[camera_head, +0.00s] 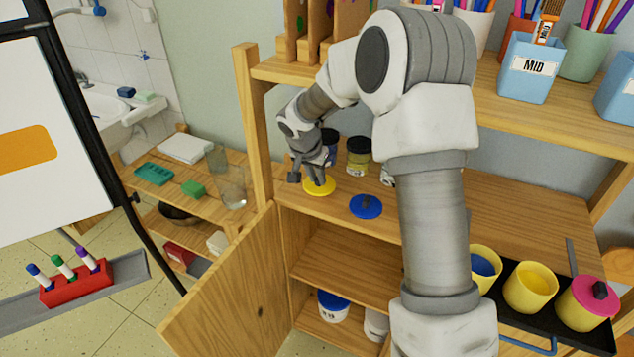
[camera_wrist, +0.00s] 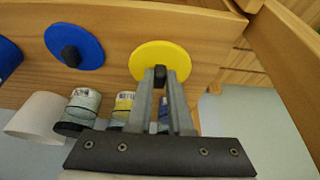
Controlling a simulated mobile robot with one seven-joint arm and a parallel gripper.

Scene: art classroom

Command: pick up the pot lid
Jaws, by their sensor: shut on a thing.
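A round yellow pot lid (camera_head: 319,187) with a dark knob is at the front left of the wooden shelf. It also shows in the wrist view (camera_wrist: 160,58). My gripper (camera_head: 316,178) is above it, and in the wrist view its two fingers (camera_wrist: 160,82) are closed on the dark knob. I cannot tell whether the lid rests on the shelf or is slightly raised. A blue lid (camera_head: 366,207) with a dark knob lies to its right, apart from it; it shows in the wrist view too (camera_wrist: 74,46).
Dark-lidded jars (camera_head: 358,156) stand behind the yellow lid. A black tray (camera_head: 508,272) at right holds a blue-filled pot (camera_head: 484,277), a yellow pot (camera_head: 530,288) and a pink-lidded pot (camera_head: 587,302). An upper shelf (camera_head: 600,118) with pencil cups overhangs. A cabinet door (camera_head: 225,295) stands open below.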

